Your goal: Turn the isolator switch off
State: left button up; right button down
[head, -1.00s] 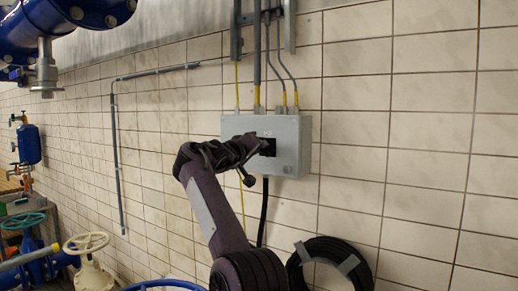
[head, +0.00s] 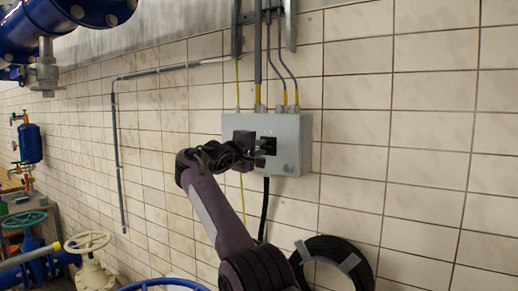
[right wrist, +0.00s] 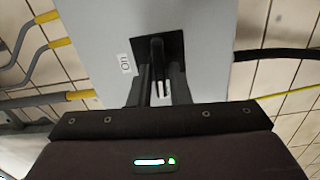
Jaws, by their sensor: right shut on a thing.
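The grey isolator box (head: 297,130) is fixed to the tiled wall in the head view. Its black switch plate (head: 268,141) is on the front, partly hidden by my right gripper (head: 264,153). In the right wrist view, a black switch handle (right wrist: 157,48) stands out from the dark square plate (right wrist: 174,46). My right gripper (right wrist: 160,80) is shut on this handle, with one finger on each side. A white label (right wrist: 125,63) reading "ON" is beside the plate. My left gripper is not in view.
Conduits with yellow ends (head: 258,93) run into the box top, and a black cable (head: 265,210) hangs below. A black coiled hose (head: 338,264) is on the wall at lower right. Blue pipework (head: 70,20) and a cream handwheel (head: 88,242) are at left.

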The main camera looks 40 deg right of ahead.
jog(key=shift+r, duration=0.1)
dwell(0.5)
jog(key=c, duration=1.5)
grip_release()
jog(key=shift+w, duration=0.1)
jog(key=shift+a, duration=0.1)
jog(key=shift+a+f+b, duration=0.2)
jog(key=shift+b, duration=0.2)
jog(key=b+v, duration=0.4)
jog(key=v, duration=0.3)
jog(key=shift+a+r, duration=0.1)
jog(key=shift+r, duration=0.1)
